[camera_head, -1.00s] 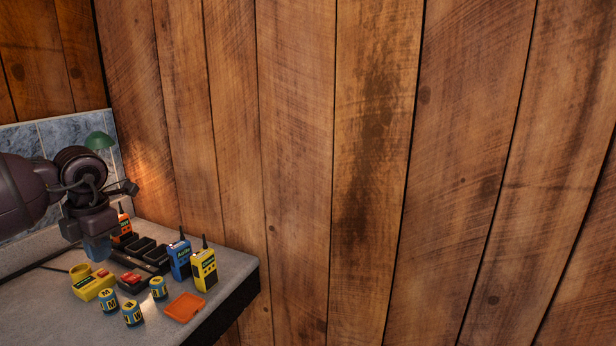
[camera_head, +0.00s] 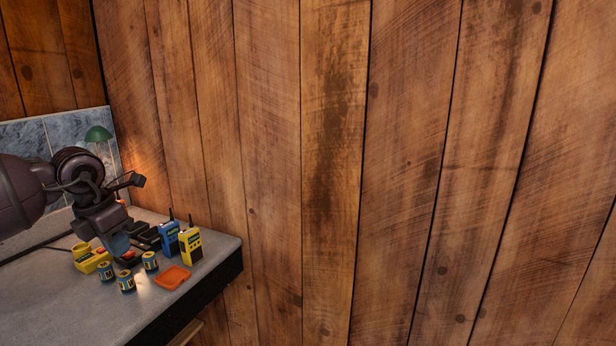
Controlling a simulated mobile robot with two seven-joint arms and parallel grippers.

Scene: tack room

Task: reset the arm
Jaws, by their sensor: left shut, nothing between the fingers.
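My left arm comes in from the left edge over the counter. My left gripper (camera_head: 116,243) points down at the arm's end, its blue-grey fingers shut with nothing held. It hangs in front of the black charger (camera_head: 142,235) and hides part of it and of an orange radio behind. I cannot tell how high above the counter the fingertips are. My right gripper is not in the picture.
On the grey counter (camera_head: 70,315) stand a blue radio (camera_head: 169,237), a yellow radio (camera_head: 191,246), several small batteries (camera_head: 126,282), a yellow device (camera_head: 92,262) and an orange cover (camera_head: 172,278). A plank wall (camera_head: 400,180) fills the right.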

